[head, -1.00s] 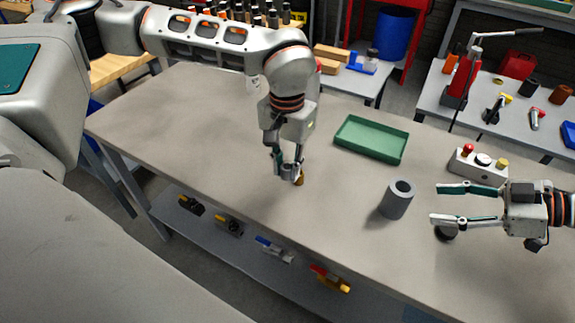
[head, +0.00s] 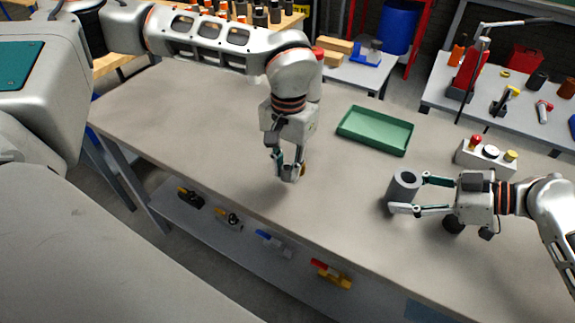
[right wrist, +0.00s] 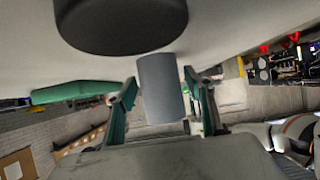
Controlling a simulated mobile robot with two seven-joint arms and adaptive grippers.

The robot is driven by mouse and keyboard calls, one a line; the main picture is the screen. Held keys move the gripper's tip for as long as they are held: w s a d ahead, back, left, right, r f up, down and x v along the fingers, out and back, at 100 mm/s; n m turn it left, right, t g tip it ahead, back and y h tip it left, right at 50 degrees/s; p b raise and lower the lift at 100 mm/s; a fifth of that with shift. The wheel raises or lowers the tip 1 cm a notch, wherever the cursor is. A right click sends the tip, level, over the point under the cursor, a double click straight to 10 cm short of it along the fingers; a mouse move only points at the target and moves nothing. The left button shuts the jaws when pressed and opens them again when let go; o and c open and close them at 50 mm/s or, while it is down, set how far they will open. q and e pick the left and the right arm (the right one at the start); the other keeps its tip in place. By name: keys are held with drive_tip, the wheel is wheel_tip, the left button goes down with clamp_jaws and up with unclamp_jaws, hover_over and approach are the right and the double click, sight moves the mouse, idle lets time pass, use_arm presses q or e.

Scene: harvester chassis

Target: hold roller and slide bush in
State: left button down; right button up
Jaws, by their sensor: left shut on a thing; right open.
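The roller, a grey hollow cylinder (head: 403,190), stands upright on the bench. My right gripper (head: 411,193) is open, coming from the right, with its fingers at either side of the roller. In the right wrist view the roller (right wrist: 162,92) shows between the two green-padded fingers, with a gap visible at each side. My left gripper (head: 288,170) points down, low over the bench to the left of the roller, and is shut on the small bronze bush (head: 303,170). The fingers hide most of the bush.
A green tray (head: 376,130) lies behind the roller. A control box with knobs (head: 486,157) stands at the right rear. A dark round object (head: 453,226) sits beneath my right gripper; it looms large in the right wrist view (right wrist: 120,20). The bench's left part is clear.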

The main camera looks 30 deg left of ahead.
drive_tip(key=shift+a, duration=0.1)
drive_tip(key=c, duration=1.5)
drive_tip(key=shift+o, duration=0.2)
drive_tip(key=shift+f, duration=0.1)
use_arm(q)
drive_tip(key=w+d+r, duration=0.3)
drive_tip(key=d+r, duration=0.1)
drive_tip(key=d, duration=0.4)
drive_tip(key=w+d+r, duration=0.3)
drive_tip(key=d, duration=0.5)
drive_tip(key=w+d+r, duration=0.3)
drive_tip(key=d+r, duration=0.1)
drive_tip(key=d, duration=0.5)
drive_tip(key=shift+s+a+f, duration=0.15)
drive_tip(key=shift+f, duration=0.95)
drive_tip(key=shift+s+a+f, duration=0.1)
drive_tip(key=shift+f, duration=0.95)
